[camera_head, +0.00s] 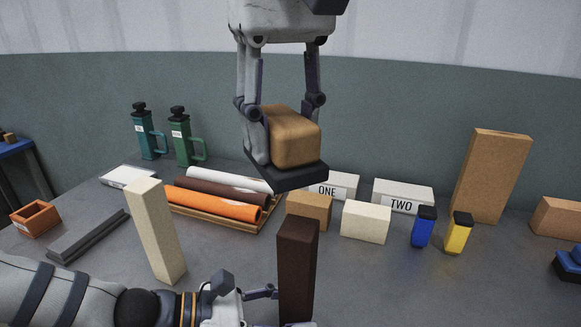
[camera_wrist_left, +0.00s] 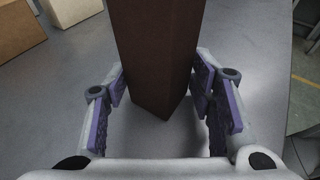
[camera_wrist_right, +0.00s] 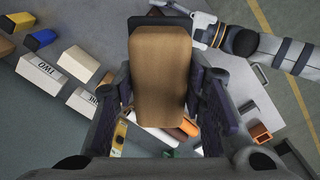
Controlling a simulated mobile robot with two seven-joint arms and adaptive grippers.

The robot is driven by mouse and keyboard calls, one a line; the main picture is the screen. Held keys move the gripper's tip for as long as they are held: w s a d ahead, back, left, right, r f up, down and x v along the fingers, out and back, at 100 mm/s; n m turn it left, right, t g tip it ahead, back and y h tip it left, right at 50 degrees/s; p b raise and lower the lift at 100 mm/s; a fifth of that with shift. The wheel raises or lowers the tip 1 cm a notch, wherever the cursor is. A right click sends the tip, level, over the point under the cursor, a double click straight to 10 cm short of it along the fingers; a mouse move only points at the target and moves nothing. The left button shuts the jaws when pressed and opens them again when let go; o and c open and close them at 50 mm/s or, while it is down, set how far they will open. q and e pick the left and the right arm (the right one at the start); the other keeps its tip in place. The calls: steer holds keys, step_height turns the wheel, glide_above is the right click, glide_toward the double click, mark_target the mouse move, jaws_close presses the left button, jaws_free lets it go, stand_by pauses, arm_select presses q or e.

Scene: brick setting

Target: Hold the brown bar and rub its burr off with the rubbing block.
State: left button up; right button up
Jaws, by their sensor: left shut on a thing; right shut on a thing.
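The dark brown bar (camera_head: 298,262) stands upright at the front middle; it also shows in the left wrist view (camera_wrist_left: 158,55). My left gripper (camera_head: 272,296) is shut on its lower part, with a finger on each side in the left wrist view (camera_wrist_left: 160,92). The rubbing block (camera_head: 296,140) has a tan body on a dark flat base. My right gripper (camera_head: 284,112) is shut on it and holds it above the bar, apart from it. In the right wrist view the block (camera_wrist_right: 160,75) hides the bar. I cannot make out a burr.
A cream upright post (camera_head: 156,232) stands left of the bar. Behind it lies a wooden tray (camera_head: 262,224) with rolls. A tan block (camera_head: 309,207), a cream block (camera_head: 366,221) and blue (camera_head: 423,227) and yellow (camera_head: 458,233) bottles stand behind and right. The front right is clear.

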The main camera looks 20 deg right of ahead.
stand_by(0.3)
arm_select(q)
steer(key=o, duration=0.9)
steer(key=shift+o, duration=0.2)
